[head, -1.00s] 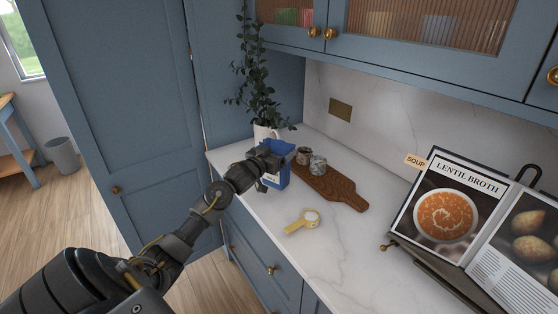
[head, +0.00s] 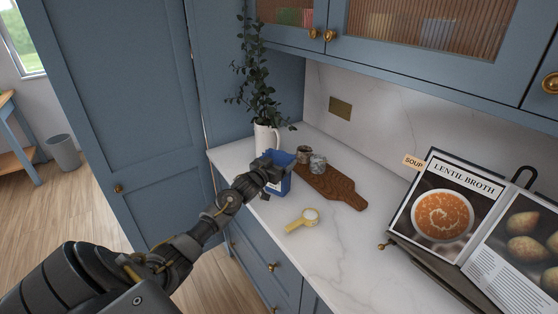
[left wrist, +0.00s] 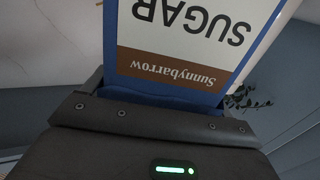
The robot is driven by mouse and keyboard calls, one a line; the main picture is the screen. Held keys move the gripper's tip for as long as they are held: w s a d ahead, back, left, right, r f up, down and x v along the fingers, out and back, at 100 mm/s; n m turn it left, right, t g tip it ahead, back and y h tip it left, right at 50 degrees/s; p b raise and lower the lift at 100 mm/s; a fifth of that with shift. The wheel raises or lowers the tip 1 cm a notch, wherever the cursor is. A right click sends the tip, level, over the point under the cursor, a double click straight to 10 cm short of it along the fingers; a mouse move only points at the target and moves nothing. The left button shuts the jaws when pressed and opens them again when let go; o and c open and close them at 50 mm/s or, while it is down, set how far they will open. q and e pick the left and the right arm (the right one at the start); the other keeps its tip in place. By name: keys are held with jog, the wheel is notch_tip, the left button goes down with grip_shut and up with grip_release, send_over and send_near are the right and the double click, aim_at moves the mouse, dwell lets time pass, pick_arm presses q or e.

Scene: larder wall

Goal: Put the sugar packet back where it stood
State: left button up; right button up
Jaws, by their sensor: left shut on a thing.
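The blue sugar packet (head: 283,183) is in my left gripper (head: 268,168) at the far left end of the marble counter, in front of the white jug. In the left wrist view the packet (left wrist: 190,40) shows its white label with "SUGAR" upside down and a brown "Sunnybarrow" band. The left gripper (left wrist: 150,105) is shut on the packet there. The packet's base is at or close to the counter top; I cannot tell whether it touches. My right gripper is not in view.
A white jug (head: 264,138) with a leafy plant stands behind the packet. A wooden board (head: 335,187) with two small jars lies to the right. A yellow scoop (head: 302,221) lies in front. An open cookbook (head: 445,205) is at the right.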

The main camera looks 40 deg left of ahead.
pick_arm(q)
jog(key=o, duration=1.5)
jog(key=s+d+b, duration=0.1)
jog(key=s+b, duration=0.1)
jog(key=s, duration=1)
jog(key=shift+d, duration=0.1)
